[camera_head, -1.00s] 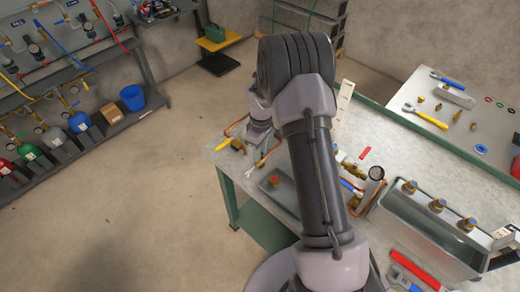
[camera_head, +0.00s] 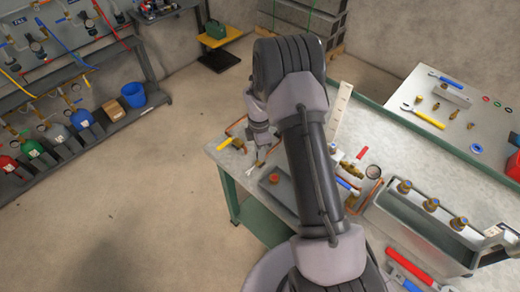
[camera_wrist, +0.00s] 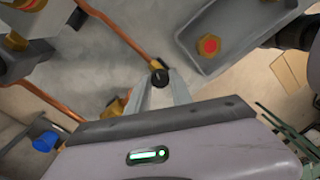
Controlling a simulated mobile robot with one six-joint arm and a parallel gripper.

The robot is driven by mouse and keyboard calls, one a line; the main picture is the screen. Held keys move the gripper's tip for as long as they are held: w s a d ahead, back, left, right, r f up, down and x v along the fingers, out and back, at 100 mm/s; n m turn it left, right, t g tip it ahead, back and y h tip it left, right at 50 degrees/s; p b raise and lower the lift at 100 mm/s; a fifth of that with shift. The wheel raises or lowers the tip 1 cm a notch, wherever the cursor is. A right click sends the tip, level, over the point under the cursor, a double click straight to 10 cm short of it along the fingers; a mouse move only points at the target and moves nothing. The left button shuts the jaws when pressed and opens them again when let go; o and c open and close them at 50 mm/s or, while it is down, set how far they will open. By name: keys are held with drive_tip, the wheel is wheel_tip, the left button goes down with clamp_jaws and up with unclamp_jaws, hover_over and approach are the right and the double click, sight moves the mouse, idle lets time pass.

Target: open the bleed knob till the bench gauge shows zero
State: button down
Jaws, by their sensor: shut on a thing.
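In the wrist view the tips of my gripper (camera_wrist: 163,88) are closed around a small black knob (camera_wrist: 159,78), which I take to be the bleed knob. It sits on a brass fitting at the end of a copper pipe (camera_wrist: 118,34). In the head view my gripper (camera_head: 260,160) is low over the left part of the bench, and the knob is too small to make out there. The round bench gauge (camera_head: 373,172) stands right of my arm, by brass fittings. Its needle is too small to read.
A grey tray (camera_wrist: 190,38) holding a red-topped brass part (camera_wrist: 208,45) lies close to my gripper. A yellow-handled valve (camera_head: 225,144) is near the bench's left edge. The floor at left is clear.

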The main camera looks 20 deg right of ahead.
drive_tip(key=shift+n, duration=0.5)
idle(0.3)
drive_tip(key=c, duration=1.1)
unclamp_jaws()
drive_tip(key=shift+c, duration=0.2)
wheel_tip(320, 180, up, 17)
drive_tip(key=p, duration=0.3)
drive_tip(key=shift+w+r+p, duration=0.2)
drive_tip(key=shift+w+p, duration=0.15)
drive_tip(key=shift+w, duration=0.05)
